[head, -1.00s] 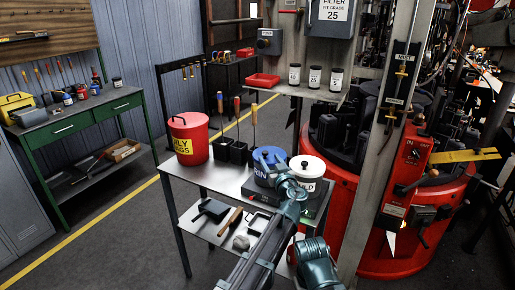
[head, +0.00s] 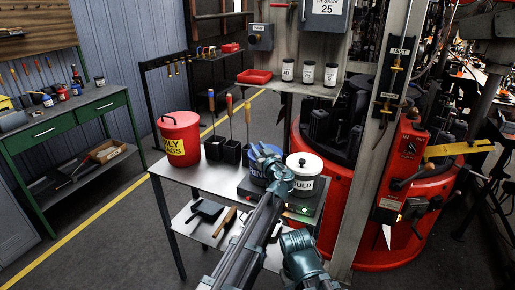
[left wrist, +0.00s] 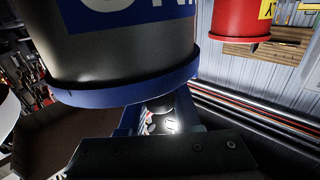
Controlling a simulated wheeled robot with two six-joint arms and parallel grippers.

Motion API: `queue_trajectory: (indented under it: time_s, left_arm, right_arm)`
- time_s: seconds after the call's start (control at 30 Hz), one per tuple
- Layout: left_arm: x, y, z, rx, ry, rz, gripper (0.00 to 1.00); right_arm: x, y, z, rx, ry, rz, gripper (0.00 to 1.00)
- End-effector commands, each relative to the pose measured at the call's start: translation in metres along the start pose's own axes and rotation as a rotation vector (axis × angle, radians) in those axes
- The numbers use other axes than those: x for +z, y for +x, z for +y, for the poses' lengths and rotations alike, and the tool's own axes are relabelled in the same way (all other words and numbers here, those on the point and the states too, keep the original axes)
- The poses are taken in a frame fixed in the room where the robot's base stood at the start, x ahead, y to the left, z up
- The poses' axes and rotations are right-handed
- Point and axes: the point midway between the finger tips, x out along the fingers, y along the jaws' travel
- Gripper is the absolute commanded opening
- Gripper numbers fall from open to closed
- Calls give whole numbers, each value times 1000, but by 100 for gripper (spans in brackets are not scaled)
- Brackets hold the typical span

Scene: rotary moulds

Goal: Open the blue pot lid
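The blue pot (head: 258,177) stands on the metal cart beside a white-lidded pot (head: 304,172). A blue lid tops the blue pot; its rim (left wrist: 130,93) and the label below it show close up and upside down in the left wrist view. My left gripper (head: 270,162) is at the top of the blue pot, in front of the lid. My arm covers part of the lid and label. The fingertips are too hidden to tell whether they are open or touching the lid. My right gripper does not show.
A red lidded can (head: 180,140) and tool holders (head: 230,150) stand left of the blue pot on the cart (head: 192,180). A red machine (head: 335,190) and grey post stand close on the right. Floor is clear at left.

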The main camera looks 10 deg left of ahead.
Motion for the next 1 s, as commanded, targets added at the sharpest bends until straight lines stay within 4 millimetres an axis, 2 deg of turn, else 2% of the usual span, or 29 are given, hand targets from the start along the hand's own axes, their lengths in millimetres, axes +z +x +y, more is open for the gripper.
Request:
queue_trajectory:
  time_s: [0.03,0.1,0.13,1.0]
  left_arm:
    - [0,0,0,0,0,0,16]
    - [0,0,0,0,0,0,3]
    - [0,0,0,0,0,0,0]
    - [0,0,0,0,0,0,0]
  right_arm:
    - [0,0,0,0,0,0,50]
    - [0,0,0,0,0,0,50]
    - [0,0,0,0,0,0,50]
    - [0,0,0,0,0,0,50]
